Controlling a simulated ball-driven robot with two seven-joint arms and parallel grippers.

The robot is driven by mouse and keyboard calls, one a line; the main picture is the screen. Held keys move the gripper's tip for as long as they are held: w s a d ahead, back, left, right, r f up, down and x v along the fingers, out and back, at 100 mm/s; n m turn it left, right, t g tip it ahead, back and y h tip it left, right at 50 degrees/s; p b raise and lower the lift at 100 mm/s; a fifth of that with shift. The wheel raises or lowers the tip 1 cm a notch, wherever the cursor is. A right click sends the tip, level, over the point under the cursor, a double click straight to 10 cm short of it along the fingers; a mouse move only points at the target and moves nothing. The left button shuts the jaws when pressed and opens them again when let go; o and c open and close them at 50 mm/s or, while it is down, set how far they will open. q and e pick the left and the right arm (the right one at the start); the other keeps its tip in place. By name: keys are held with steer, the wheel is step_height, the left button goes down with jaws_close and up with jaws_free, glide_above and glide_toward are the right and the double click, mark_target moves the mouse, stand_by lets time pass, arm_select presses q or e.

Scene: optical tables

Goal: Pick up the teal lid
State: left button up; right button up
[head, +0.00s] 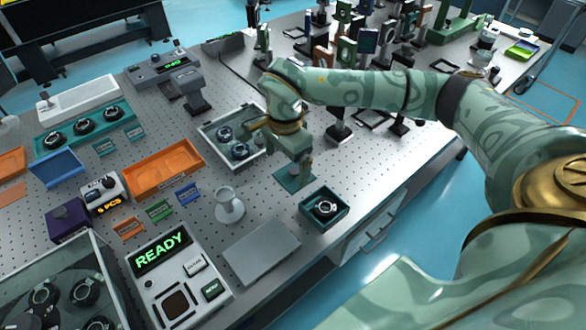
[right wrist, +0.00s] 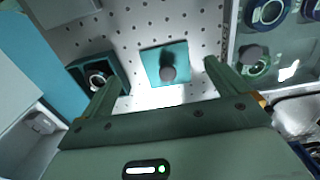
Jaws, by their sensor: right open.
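The teal lid (right wrist: 150,58) is a flat square plate with a round dark knob (right wrist: 168,73) at its middle. It lies on the perforated table and shows ahead of my right gripper in the right wrist view. In the head view the lid (head: 288,181) lies partly under my right gripper (head: 303,178). The right gripper is open and empty, with its fingers (right wrist: 160,82) on either side of the knob's line. The knob is hidden behind the gripper in the head view. My left gripper is not in view.
A small teal box (head: 324,207) holding a round dark part stands right of the lid, near the table edge. A grey tray (head: 207,133) with round parts stands behind the gripper. A grey plate (head: 261,252) and a pale stand (head: 229,207) are nearer.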

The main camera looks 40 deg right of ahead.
mark_target(284, 182)
steer(key=shift+f, duration=0.3)
steer(key=f, duration=0.1)
steer(key=f+b, duration=0.1)
steer(key=f, duration=0.1)
steer(key=f+b, duration=0.1)
steer(key=f, duration=0.1)
steer(key=shift+w+a, duration=0.15)
steer(key=shift+w, duration=0.2)
steer(key=c, duration=1.1)
